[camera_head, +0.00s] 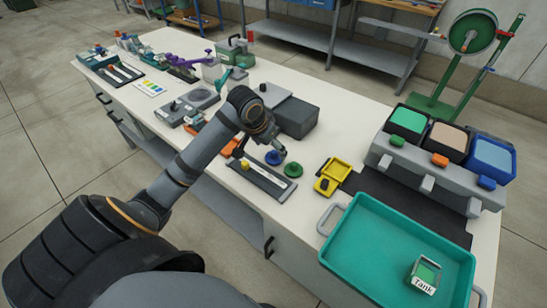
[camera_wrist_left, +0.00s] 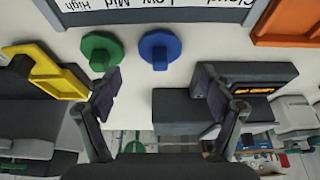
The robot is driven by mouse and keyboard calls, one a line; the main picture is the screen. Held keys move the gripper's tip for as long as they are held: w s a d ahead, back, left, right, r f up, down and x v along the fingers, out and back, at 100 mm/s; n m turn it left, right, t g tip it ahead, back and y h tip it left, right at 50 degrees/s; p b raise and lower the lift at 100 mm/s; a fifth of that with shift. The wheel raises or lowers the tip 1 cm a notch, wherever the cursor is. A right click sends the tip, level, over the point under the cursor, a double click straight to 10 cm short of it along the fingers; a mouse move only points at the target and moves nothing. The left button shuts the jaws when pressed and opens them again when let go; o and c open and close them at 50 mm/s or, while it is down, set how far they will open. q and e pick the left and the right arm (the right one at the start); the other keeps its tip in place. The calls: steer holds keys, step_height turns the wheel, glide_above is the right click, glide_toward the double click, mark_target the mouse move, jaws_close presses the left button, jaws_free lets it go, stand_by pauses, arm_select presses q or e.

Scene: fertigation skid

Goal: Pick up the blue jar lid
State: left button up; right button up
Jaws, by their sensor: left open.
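The blue jar lid (camera_head: 273,158) lies on the white bench, a round disc with a raised knob, beside a green lid (camera_head: 293,170). In the left wrist view the blue lid (camera_wrist_left: 160,50) shows above the gap between my fingers, with the green lid (camera_wrist_left: 100,48) to its left. My left gripper (camera_head: 275,148) is open and empty, close to the blue lid; in the wrist view the fingers (camera_wrist_left: 158,84) are spread apart. No contact with the lid is visible. My right gripper is not in view.
A dark labelled board (camera_head: 262,180) lies in front of the lids and a dark grey box (camera_head: 297,118) stands behind. A yellow holder (camera_head: 333,174) is to the right. A teal tray (camera_head: 385,258) holds a Tank device (camera_head: 426,273). Bare bench surrounds the lids.

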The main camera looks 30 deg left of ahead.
mark_target(274, 151)
arm_select(q)
steer(key=x, duration=0.3)
steer(key=shift+w+f, duration=0.35)
steer(key=shift+f, duration=0.15)
steer(key=c, duration=1)
steer(key=shift+c, duration=0.2)
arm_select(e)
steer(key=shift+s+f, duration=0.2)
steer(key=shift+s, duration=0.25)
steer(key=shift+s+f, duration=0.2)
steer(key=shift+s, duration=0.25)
arm_select(q)
steer(key=shift+r, duration=0.1)
